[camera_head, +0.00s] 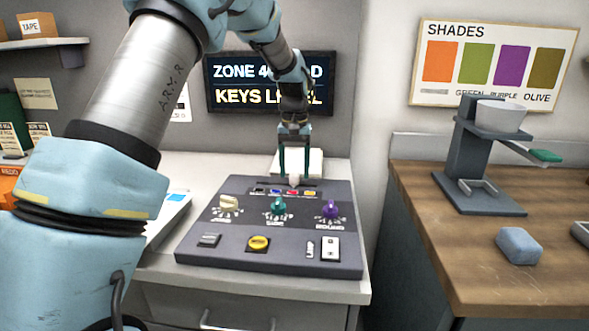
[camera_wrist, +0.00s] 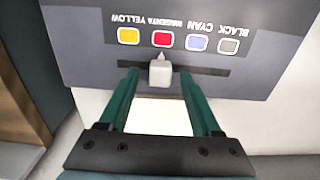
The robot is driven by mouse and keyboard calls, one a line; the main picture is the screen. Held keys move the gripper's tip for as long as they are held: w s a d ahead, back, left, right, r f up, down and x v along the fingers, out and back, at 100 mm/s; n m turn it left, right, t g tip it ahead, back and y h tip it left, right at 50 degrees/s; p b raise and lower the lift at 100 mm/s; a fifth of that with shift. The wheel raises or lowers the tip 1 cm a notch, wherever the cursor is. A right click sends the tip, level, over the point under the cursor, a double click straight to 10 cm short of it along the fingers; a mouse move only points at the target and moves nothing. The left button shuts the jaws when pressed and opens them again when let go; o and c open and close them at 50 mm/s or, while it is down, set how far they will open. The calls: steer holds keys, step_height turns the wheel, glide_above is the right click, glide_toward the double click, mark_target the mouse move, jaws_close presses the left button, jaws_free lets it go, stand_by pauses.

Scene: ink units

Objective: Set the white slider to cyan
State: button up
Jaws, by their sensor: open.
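The white slider (camera_head: 294,181) sits in a dark slot at the back of the grey control panel (camera_head: 215,249). In the wrist view the slider (camera_wrist: 160,74) has its pointed tip at the red patch (camera_wrist: 162,39) labelled MAGENTA. The bluish-purple patch (camera_wrist: 196,43) labelled CYAN is just right of it there, then the grey BLACK patch (camera_wrist: 229,46). The YELLOW patch (camera_wrist: 128,36) is at the left. My gripper (camera_wrist: 160,75) is open, with one green finger on each side of the slider and a gap on both sides. It also shows over the panel's back edge (camera_head: 295,176).
The panel also has a cream knob (camera_head: 229,202), a teal knob (camera_head: 278,205), a purple knob (camera_head: 330,209), a yellow button (camera_head: 258,243) and a white lamp switch (camera_head: 330,248). A white block (camera_head: 312,160) stands behind the panel. A wooden table (camera_head: 480,262) is at right.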

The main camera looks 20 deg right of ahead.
steer(key=shift+f, duration=0.4)
steer(key=shift+c, duration=0.2)
jaws_close()
stand_by(1.0)
